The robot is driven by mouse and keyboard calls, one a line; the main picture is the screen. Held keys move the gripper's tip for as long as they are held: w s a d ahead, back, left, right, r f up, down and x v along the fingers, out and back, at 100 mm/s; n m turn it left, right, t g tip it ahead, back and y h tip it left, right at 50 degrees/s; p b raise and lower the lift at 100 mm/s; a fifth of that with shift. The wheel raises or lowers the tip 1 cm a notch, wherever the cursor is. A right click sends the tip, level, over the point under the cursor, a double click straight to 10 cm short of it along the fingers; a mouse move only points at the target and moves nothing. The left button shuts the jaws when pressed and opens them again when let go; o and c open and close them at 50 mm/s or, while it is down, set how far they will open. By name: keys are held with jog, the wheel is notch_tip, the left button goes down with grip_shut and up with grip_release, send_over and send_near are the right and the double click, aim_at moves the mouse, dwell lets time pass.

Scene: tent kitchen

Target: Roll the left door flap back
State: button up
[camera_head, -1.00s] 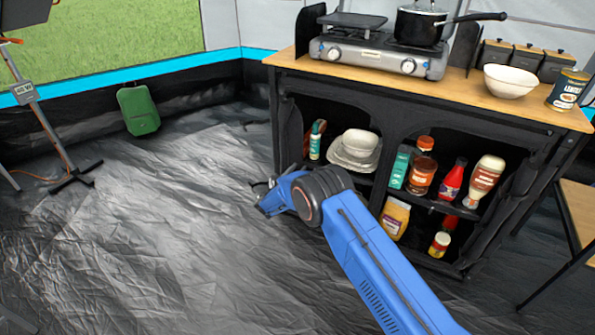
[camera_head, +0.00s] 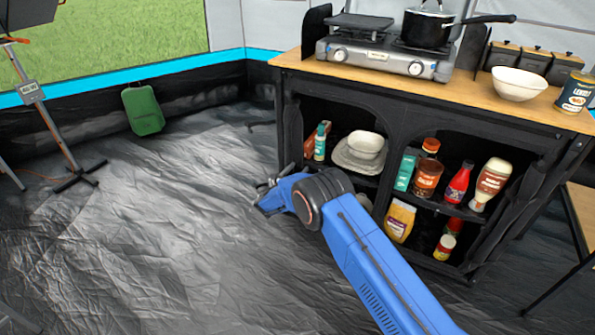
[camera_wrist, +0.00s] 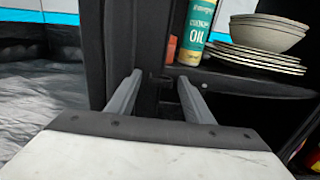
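The black fabric cabinet (camera_head: 425,105) stands at the right with both front openings uncovered. A dark upright band of fabric (camera_head: 291,135) lines the left edge of its left opening; it also shows in the wrist view (camera_wrist: 142,40). I cannot tell whether this band is the left door flap, bunched or rolled. My gripper (camera_head: 262,186) is low in front of the cabinet's left side. In the wrist view, its two grey fingers (camera_wrist: 160,92) are apart, pointing at the band and a small dark fitting. Contact cannot be told.
The left compartment holds stacked bowls and plates (camera_head: 362,150) and an oil bottle (camera_wrist: 197,30). Jars and sauce bottles (camera_head: 428,180) fill the right one. A stove (camera_head: 385,58) with a pot stands on top. The floor (camera_head: 150,230) to the left is clear, before a green case (camera_head: 142,110).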

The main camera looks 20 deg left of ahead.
jog(key=s+a, duration=0.1)
jog(key=s, duration=1.6)
jog(key=shift+s+a, duration=0.15)
jog(key=shift+s, duration=0.05)
jog(key=shift+c, duration=0.6)
jog(key=c, duration=0.4)
jog(key=shift+o, duration=0.2)
jog(key=w+d+m, duration=0.1)
jog(key=w+m, duration=1.5)
jog(key=m, duration=0.2)
jog(key=shift+w+d+f, duration=0.2)
jog(key=shift+w, duration=0.15)
grip_shut()
